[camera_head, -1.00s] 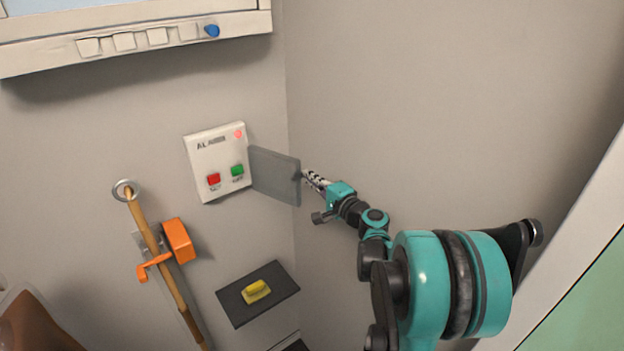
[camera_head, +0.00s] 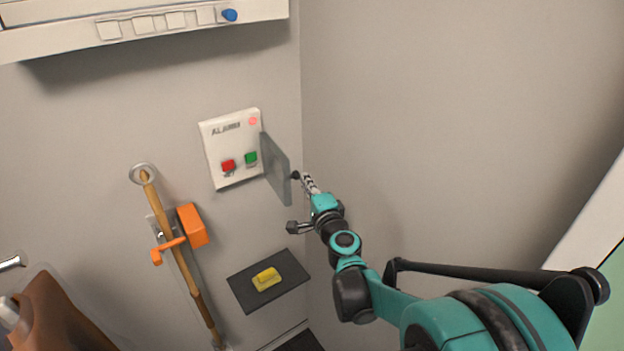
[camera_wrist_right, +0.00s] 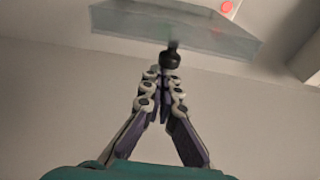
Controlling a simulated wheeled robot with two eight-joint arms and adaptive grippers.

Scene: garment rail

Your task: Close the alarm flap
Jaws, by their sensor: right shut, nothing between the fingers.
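The white alarm panel (camera_head: 232,150) is on the wall at the centre left in the head view, with a red button, a green button and a red light. Its translucent grey flap (camera_head: 276,170) is hinged at the panel's right edge and stands out from the wall, open. My right gripper (camera_head: 299,178) is shut and empty, with its fingertips at the outer side of the flap. In the wrist view the closed fingertips (camera_wrist_right: 168,72) meet a dark knob (camera_wrist_right: 170,58) below the flap (camera_wrist_right: 175,30); I cannot tell whether they press on it. My left gripper is not in view.
A dark shelf (camera_head: 240,291) with a yellow block (camera_head: 266,279) is below the panel. A wooden pole (camera_head: 180,262) in an orange clip (camera_head: 191,226) is at the left. A white unit (camera_head: 180,20) overhangs above. The right wall is bare.

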